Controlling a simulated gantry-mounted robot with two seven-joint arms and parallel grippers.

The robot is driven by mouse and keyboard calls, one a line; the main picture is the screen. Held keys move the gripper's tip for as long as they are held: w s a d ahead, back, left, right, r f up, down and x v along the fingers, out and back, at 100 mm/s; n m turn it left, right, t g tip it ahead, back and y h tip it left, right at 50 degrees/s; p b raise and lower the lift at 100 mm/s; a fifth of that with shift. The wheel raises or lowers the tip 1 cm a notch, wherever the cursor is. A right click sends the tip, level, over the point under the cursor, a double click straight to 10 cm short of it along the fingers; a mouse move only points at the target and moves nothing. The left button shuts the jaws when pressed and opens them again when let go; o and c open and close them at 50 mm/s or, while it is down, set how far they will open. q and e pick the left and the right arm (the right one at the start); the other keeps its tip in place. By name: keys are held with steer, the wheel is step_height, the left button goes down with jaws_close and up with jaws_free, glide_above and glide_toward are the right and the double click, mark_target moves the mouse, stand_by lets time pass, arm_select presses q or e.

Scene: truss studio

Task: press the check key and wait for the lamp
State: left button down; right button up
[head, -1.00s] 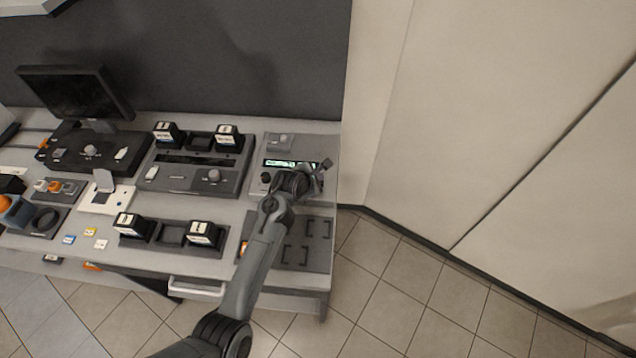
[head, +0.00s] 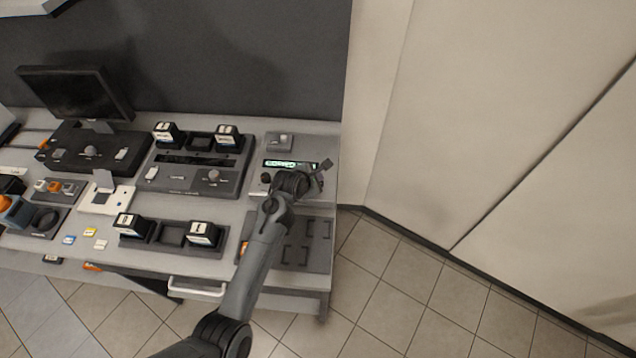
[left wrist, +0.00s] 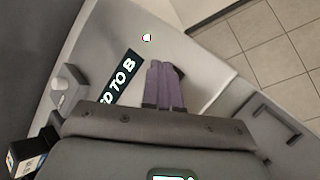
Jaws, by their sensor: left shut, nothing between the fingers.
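My left gripper (head: 292,184) is over the panel at the right end of the bench, pointing down. In the left wrist view its fingers (left wrist: 163,84) are shut and empty, low over the pale panel. A lit display (head: 284,163) shows behind the gripper; in the left wrist view the display (left wrist: 119,79) reads partly "D TO B". A small round bright spot (left wrist: 147,38), possibly the lamp, shows beyond the fingers. The check key is not clearly visible; a dark patch sits against the fingertips, and I cannot tell whether they touch a key. My right gripper is not in view.
Left of the panel is a grey console (head: 193,178) with black cartridges behind it. A cartridge rack (head: 171,235) stands in front. A monitor (head: 75,93) is at the far left. A marked dark mat (head: 305,243) lies in front of the panel. Open floor is to the right.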

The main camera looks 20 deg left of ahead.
arm_select(q)
steer(key=shift+f, duration=0.25)
stand_by(0.6)
steer(key=shift+f, duration=0.2)
steer(key=shift+f, duration=0.4)
stand_by(0.9)
steer(key=shift+r, duration=0.1)
steer(key=shift+r+p, duration=0.65)
steer(key=shift+p, duration=0.25)
steer(key=shift+r, duration=0.1)
